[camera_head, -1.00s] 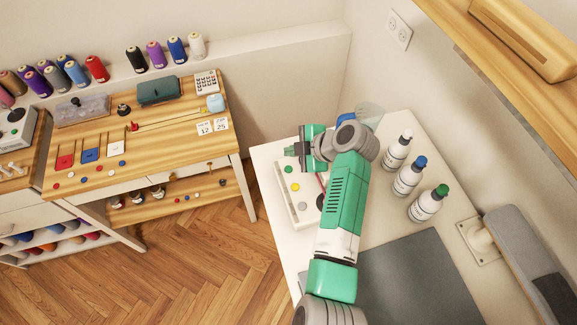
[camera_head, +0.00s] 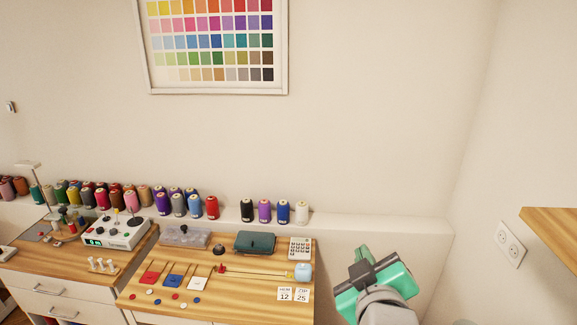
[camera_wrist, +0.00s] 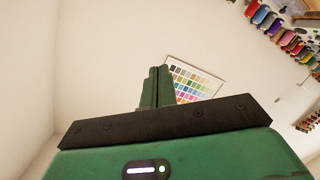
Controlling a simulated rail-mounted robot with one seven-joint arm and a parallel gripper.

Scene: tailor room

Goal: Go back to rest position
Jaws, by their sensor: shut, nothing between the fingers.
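My gripper (camera_head: 362,254) is at the lower right in the head view, raised in front of the bare wall, to the right of the wooden desk. In the wrist view my gripper (camera_wrist: 157,84) points up towards the wall, its two green fingers together with nothing between them. It touches nothing that I can see. The rest of my arm runs out of the bottom of the head view.
The wooden desk (camera_head: 215,299) holds a calculator (camera_head: 300,247), a dark green case (camera_head: 255,242) and colored cards. Thread spools line the ledge behind. A color chart (camera_head: 212,45) hangs above. A wooden shelf edge (camera_head: 552,232) juts in at right. Space around my gripper looks clear.

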